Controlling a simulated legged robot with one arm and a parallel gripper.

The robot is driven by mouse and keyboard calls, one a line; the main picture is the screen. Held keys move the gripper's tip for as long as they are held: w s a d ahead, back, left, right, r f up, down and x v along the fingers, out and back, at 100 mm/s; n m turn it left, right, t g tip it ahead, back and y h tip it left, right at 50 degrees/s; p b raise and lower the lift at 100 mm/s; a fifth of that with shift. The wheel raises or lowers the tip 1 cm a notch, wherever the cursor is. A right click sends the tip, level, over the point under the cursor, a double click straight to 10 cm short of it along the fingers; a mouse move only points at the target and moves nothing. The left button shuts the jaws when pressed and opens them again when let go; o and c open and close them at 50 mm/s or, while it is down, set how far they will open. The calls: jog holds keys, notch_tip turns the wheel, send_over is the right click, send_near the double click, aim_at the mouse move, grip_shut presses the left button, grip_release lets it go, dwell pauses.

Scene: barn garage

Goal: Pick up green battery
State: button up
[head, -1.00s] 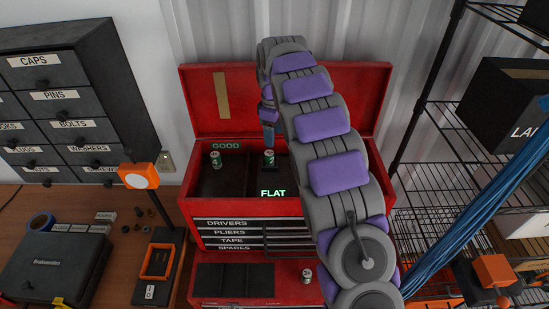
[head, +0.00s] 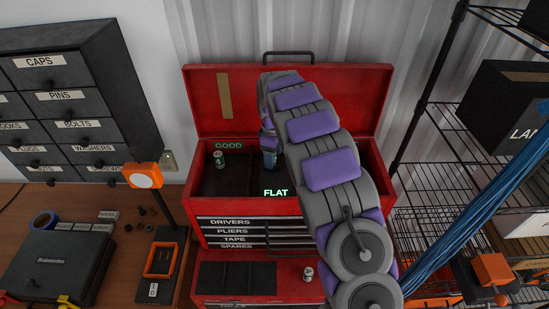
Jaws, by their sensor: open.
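A small green battery (head: 218,159) stands upright in the left compartment under the GOOD label (head: 228,146) of the red toolbox (head: 207,120). Another small green battery (head: 308,274) stands on the lower red ledge at the front. My gripper (head: 269,165) is down inside the toolbox, in the compartment behind the FLAT label (head: 276,193). It is open, over the spot where a third battery stood. That battery is now mostly or wholly hidden by the gripper. I cannot tell whether the fingers touch it.
A black drawer cabinet (head: 70,95) and an orange-headed device (head: 144,176) on a stand are at left. A black case (head: 60,262) lies on the wooden bench. A wire shelf (head: 440,170) with blue cables (head: 475,220) stands at right. The raised red lid is behind my arm.

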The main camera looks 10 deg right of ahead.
jog(key=shift+a, duration=0.5)
jog(key=shift+c, duration=0.2)
jog(key=shift+a, duration=0.35)
jog(key=c, duration=0.3)
jog(key=shift+c, duration=0.7)
jog(key=shift+d, duration=0.7)
jog(key=c, duration=0.5)
grip_shut()
jog(key=shift+a+r, duration=0.15)
